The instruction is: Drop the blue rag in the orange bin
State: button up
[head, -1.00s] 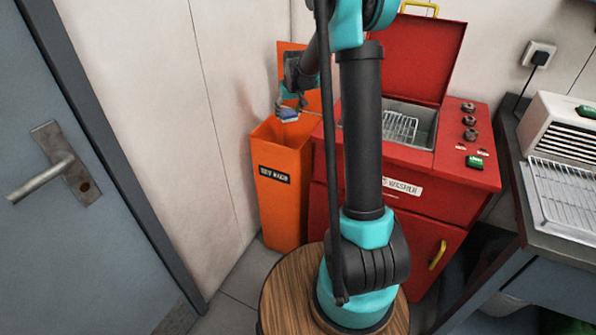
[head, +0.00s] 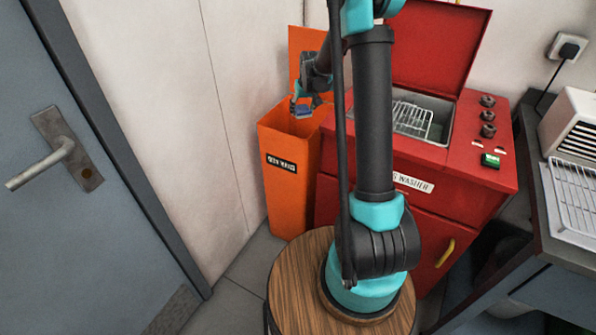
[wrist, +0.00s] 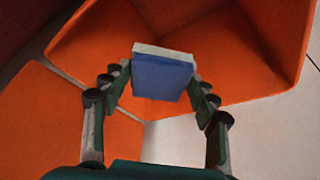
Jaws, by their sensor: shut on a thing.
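The blue rag (wrist: 162,78) looks like a small flat block with a pale upper edge. In the wrist view it sits between the fingertips of my gripper (wrist: 160,82), which is shut on it. In the head view the rag (head: 303,113) shows as a small blue patch under my gripper (head: 305,103). The orange bin (head: 287,200) stands against the wall with its lid raised at the back. My gripper holds the rag over the bin's open top. In the wrist view the bin's orange walls (wrist: 240,45) show behind the rag.
A red parts washer (head: 465,175) with its lid up stands just right of the bin. A round wooden stool top (head: 290,285) is in front. A bench with a wire rack (head: 575,200) is at right, a grey door (head: 60,240) at left.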

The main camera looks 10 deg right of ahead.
jog(key=o, duration=1.2)
jog(key=shift+r, duration=0.1)
jog(key=v, duration=1.1)
jog(key=shift+s+r, duration=0.2)
jog(key=shift+r, duration=0.1)
